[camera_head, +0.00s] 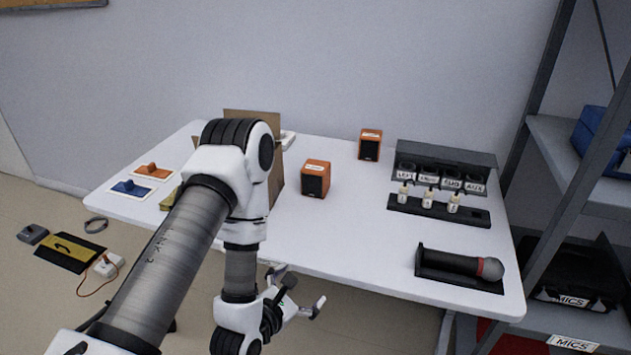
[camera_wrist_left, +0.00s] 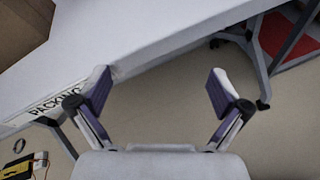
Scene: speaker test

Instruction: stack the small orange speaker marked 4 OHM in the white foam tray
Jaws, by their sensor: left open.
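Two small orange speakers with black fronts stand on the white table: a nearer speaker (camera_head: 315,179) right of the cardboard box, and a farther speaker (camera_head: 370,145) near the back edge. Each has a pale label on top, too small to read, so I cannot tell which is marked 4 OHM. A white piece (camera_head: 288,138) shows behind the box; I cannot tell whether it is the foam tray. My left gripper (camera_head: 300,290) is open and empty, off the table's front edge. In the left wrist view its fingers (camera_wrist_left: 160,90) are spread over the floor and table edge. My right gripper is not in view.
A cardboard box (camera_head: 277,180) is partly hidden by my left arm. A black rack (camera_head: 440,162) with labelled holders, a strip of white bottles (camera_head: 428,199) and a microphone in a cradle (camera_head: 460,265) are at right. Shelving (camera_head: 570,150) stands beyond. The front middle of the table is clear.

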